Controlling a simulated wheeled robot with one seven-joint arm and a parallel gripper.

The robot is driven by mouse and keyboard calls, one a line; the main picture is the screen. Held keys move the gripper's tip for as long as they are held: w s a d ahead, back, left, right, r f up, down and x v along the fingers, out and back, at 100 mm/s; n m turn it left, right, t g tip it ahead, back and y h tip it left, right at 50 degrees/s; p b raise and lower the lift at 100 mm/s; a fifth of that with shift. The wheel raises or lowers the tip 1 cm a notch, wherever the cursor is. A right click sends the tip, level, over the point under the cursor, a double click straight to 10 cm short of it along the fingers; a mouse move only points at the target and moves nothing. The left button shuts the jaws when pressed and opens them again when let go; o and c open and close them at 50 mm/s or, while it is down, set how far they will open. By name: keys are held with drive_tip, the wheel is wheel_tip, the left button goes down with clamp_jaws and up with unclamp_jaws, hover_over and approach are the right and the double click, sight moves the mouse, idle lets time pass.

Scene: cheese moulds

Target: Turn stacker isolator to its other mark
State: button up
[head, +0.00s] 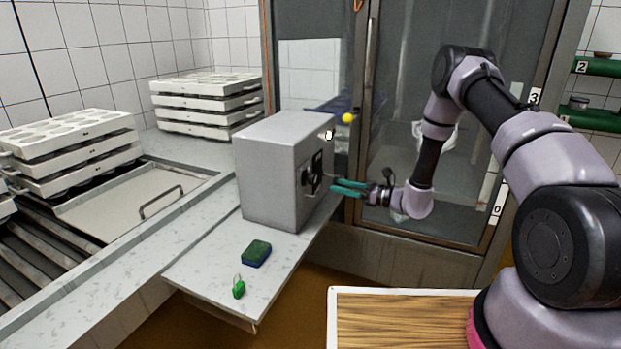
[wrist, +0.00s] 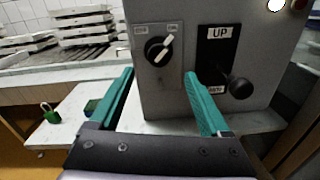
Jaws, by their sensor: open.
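The stacker isolator (wrist: 158,50) is a black rotary knob with a white bar, on a grey plate on the front of a grey control box (head: 268,165). Its bar slants up to the right, toward the right of two small labels, whose text is too small to read. My gripper (wrist: 160,74) is open and empty, its teal fingers apart below and to either side of the knob. The head view shows my gripper (head: 348,188) in front of the box's switch face, close to it. In that view the knob is too small to read.
Right of the isolator are a black ball lever (wrist: 239,88) and an "UP" label (wrist: 217,33). A green padlock (head: 238,289) and a sponge (head: 256,253) lie on the shelf (head: 215,273). A glass-door cabinet (head: 400,225) stands behind. White moulds (head: 205,103) are stacked left.

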sight(315, 179)
drive_tip(key=x, duration=1)
drive_tip(key=shift+a, duration=0.25)
drive_tip(key=shift+d+r, duration=0.1)
drive_tip(key=shift+r, duration=0.05)
drive_tip(key=c, duration=1.1)
